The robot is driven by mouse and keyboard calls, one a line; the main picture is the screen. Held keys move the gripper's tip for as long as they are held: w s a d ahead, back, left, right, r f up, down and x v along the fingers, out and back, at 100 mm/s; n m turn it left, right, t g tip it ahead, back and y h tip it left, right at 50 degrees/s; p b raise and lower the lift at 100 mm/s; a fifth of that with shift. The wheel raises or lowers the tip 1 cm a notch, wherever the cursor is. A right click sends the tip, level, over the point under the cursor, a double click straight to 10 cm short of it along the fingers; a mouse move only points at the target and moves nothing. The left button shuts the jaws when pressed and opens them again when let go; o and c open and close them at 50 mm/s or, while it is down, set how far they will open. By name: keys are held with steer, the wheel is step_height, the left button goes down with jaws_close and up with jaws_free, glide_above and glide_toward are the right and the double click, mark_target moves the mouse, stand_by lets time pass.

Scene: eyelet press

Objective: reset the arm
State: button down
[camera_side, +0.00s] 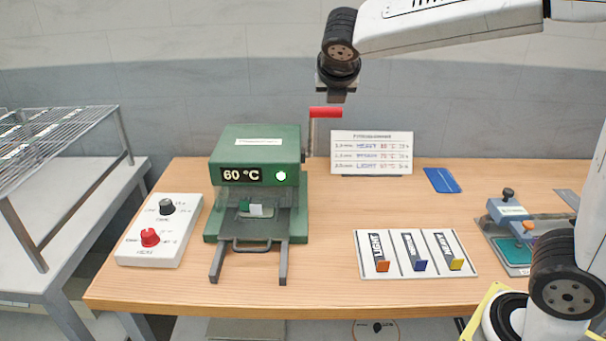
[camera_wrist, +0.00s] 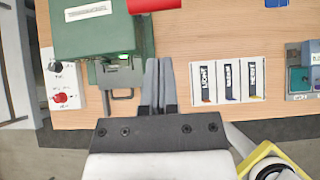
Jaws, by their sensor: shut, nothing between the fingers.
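My gripper (camera_side: 337,95) hangs high above the back of the wooden table, just above and to the right of the green press. Its fingers point down and are shut, with nothing between them. In the wrist view the two grey fingers (camera_wrist: 158,85) lie side by side over the table. The green press (camera_side: 258,146) shows "60 °C" and a lit green lamp. Its red-handled lever (camera_side: 325,112) stands up at the right, below my gripper. A small green and white piece (camera_side: 256,210) lies inside the press on its tray.
A white control box (camera_side: 159,230) with a black and a red knob stands left. A wire rack (camera_side: 35,135) stands far left.

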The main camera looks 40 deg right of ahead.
steer(key=s+a+f+m+g+y, duration=0.1)
steer(key=s+f+m+y, duration=0.1)
steer(key=s+f+m, duration=0.3)
steer(key=s+a+f+m+g+y, duration=0.1)
steer(key=s+f+m, duration=0.4)
steer(key=f+m, duration=0.6)
steer(key=s+a+f+m+g+y, duration=0.1)
steer(key=s+f+m+g+y, duration=0.1)
steer(key=s+f+m, duration=0.3)
step_height(320, 180, down, 3)
steer(key=m+y, duration=0.1)
steer(key=m, duration=0.5)
steer(key=shift+s+f+y, duration=0.2)
steer(key=shift+s+y, duration=0.1)
steer(key=shift+s, duration=0.1)
